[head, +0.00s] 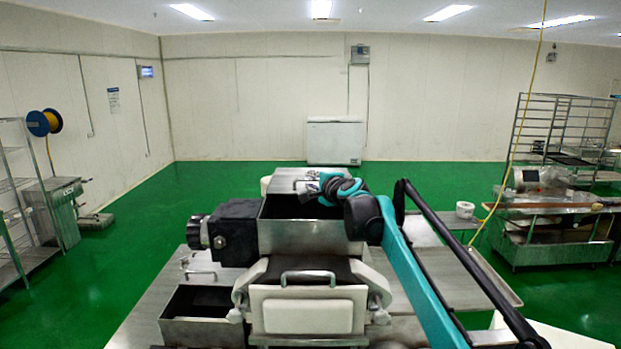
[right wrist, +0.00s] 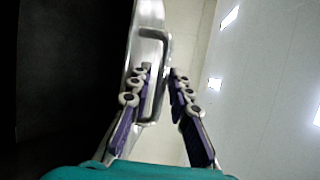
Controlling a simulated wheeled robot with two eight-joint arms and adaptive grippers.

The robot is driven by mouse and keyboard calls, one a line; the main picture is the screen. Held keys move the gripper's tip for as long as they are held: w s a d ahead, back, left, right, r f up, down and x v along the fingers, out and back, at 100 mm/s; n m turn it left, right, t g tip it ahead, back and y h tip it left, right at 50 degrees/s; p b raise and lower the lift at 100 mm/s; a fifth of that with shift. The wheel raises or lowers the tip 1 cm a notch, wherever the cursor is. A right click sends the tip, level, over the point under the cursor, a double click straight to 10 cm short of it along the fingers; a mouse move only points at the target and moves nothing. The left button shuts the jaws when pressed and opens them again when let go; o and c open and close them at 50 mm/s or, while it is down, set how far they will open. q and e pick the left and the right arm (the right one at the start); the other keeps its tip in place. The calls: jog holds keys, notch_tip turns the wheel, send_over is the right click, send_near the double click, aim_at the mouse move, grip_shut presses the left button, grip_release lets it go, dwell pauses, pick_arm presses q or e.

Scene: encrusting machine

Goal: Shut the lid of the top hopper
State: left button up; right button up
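The top hopper (head: 310,238) is a metal box on top of the machine, its dark inside open to view. Its metal lid (head: 284,184) stands raised at the hopper's back edge. My right arm reaches in from the right, and my right gripper (head: 322,187) is at the lid, partly hidden by its own wrist. In the right wrist view the lid (right wrist: 146,20) shows nearly edge-on with a bar handle (right wrist: 164,75). The fingers of my right gripper (right wrist: 162,72) are apart, with the handle bar between them; I cannot tell whether they touch it. My left gripper is not in view.
A lower hopper with a handled white front (head: 308,312) sits before the top hopper. A dark motor block (head: 234,232) is at its left, beside an open metal bin (head: 198,332). A metal table (head: 465,280) lies right, under my arm.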

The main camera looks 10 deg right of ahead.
jog(key=shift+w+a+f, duration=0.15)
jog(key=shift+w+f, duration=0.05)
jog(key=shift+w, duration=0.5)
jog(key=shift+s+r, duration=0.25)
jog(key=shift+s, duration=0.3)
jog(key=shift+c, duration=0.3)
jog(key=shift+w, duration=0.1)
grip_shut()
jog(key=shift+f, duration=0.1)
jog(key=shift+s, duration=0.2)
jog(key=s+a+b, duration=0.3)
jog(key=s, duration=1.1)
jog(key=shift+s, duration=0.2)
jog(key=shift+f, duration=0.1)
